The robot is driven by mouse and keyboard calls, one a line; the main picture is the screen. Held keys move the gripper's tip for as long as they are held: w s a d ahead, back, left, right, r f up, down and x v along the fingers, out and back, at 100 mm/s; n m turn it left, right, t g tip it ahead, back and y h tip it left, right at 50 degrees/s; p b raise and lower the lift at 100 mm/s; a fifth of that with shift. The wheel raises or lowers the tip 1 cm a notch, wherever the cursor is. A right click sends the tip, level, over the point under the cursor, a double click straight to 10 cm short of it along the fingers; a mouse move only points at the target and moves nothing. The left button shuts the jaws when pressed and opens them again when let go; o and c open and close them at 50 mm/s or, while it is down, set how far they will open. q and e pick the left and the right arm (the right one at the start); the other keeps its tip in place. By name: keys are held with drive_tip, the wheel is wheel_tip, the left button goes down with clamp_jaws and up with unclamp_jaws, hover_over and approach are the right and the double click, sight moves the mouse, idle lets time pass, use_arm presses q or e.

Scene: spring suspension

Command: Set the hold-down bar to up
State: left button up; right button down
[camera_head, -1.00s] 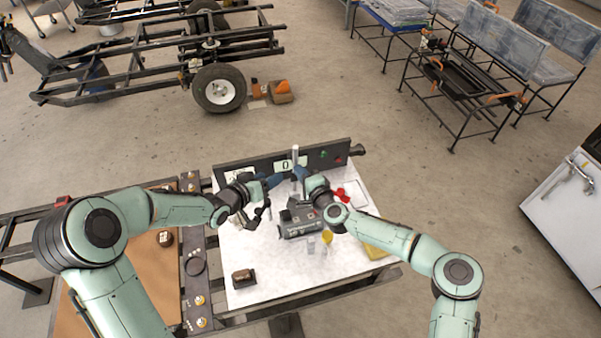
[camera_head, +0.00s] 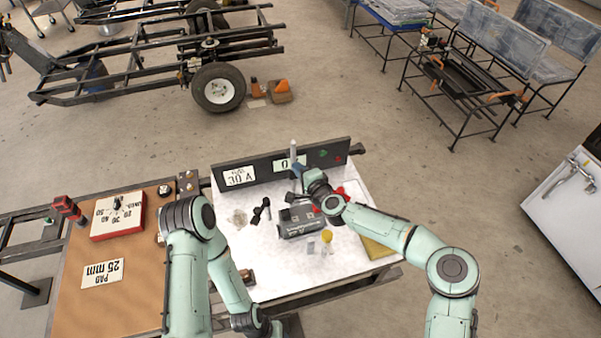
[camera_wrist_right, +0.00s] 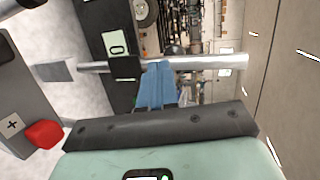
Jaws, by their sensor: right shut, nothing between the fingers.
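A silver rod (camera_head: 293,150), which looks like the hold-down bar, stands up at the back of the white worktop, in front of the dark panel. In the right wrist view the rod (camera_wrist_right: 205,62) runs across the picture through a black collar (camera_wrist_right: 125,68). My right gripper (camera_head: 297,168) is beside the rod. Its blue fingers (camera_wrist_right: 158,85) are shut and empty, close against or just beside the rod; I cannot tell if they touch. My left arm is folded at the bottom of the head view; its fingers are not visible.
A grey machine (camera_head: 298,222) with a red knob (camera_wrist_right: 44,134) sits mid-worktop. A dark panel (camera_head: 262,165) with a "0" display (camera_head: 287,163) stands behind. A yellow pad (camera_head: 377,248) lies at right.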

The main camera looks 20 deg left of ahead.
drive_tip(key=shift+w+a+r, duration=0.45)
drive_tip(key=shift+w+r, duration=0.1)
drive_tip(key=shift+r, duration=0.05)
drive_tip(key=shift+w+a+r, duration=0.1)
drive_tip(key=shift+w+a, duration=0.1)
drive_tip(key=shift+w, duration=0.05)
use_arm(q)
drive_tip(key=shift+s+f, duration=0.35)
drive_tip(key=shift+s, duration=0.05)
use_arm(e)
drive_tip(key=shift+w+d+r, duration=0.1)
drive_tip(key=shift+w+d, duration=0.05)
drive_tip(key=shift+w, duration=0.1)
use_arm(q)
drive_tip(key=shift+f, duration=0.1)
use_arm(e)
drive_tip(key=shift+d, duration=0.1)
